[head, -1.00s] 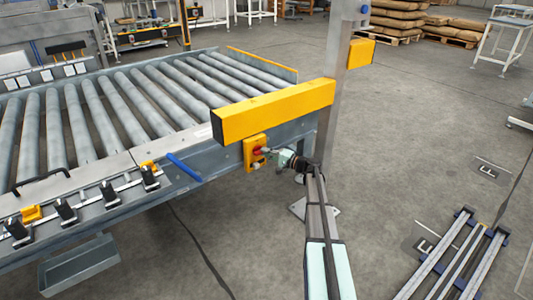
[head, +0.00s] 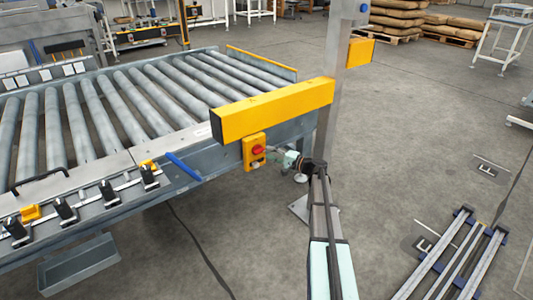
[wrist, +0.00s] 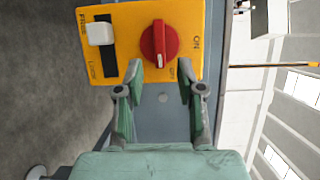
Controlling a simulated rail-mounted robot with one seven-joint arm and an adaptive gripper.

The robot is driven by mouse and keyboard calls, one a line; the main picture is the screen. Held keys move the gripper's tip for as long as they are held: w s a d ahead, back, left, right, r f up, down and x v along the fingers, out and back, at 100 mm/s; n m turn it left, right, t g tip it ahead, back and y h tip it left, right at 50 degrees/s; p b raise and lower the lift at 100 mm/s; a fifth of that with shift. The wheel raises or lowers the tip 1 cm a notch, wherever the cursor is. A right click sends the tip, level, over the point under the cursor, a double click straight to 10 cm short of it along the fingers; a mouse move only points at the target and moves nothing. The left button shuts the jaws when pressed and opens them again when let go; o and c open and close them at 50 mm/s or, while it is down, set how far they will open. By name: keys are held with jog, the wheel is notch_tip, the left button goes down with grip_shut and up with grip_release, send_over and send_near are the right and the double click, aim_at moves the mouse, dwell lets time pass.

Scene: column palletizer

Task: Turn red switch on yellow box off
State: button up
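The yellow box (head: 249,160) is fixed to the conveyor side, below the long yellow beam. The round red switch (head: 258,149) sits on its front. In the wrist view, the yellow box (wrist: 130,20) fills the upper middle and the red switch (wrist: 159,44) is unobstructed. Its raised handle runs up and down the picture, with a pale mark at the lower end. ON is printed to its right, and OFF at its lower right. My gripper (wrist: 160,82) is open and empty, its fingers apart below the switch in the picture. My gripper (head: 285,159) is right of the box in the head view.
A white button (wrist: 100,33) on a black slot is on the same box. The yellow beam (head: 275,110) juts out just above the box, and a grey post (head: 328,130) stands to its right.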

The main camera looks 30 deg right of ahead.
jog(key=v, duration=0.9)
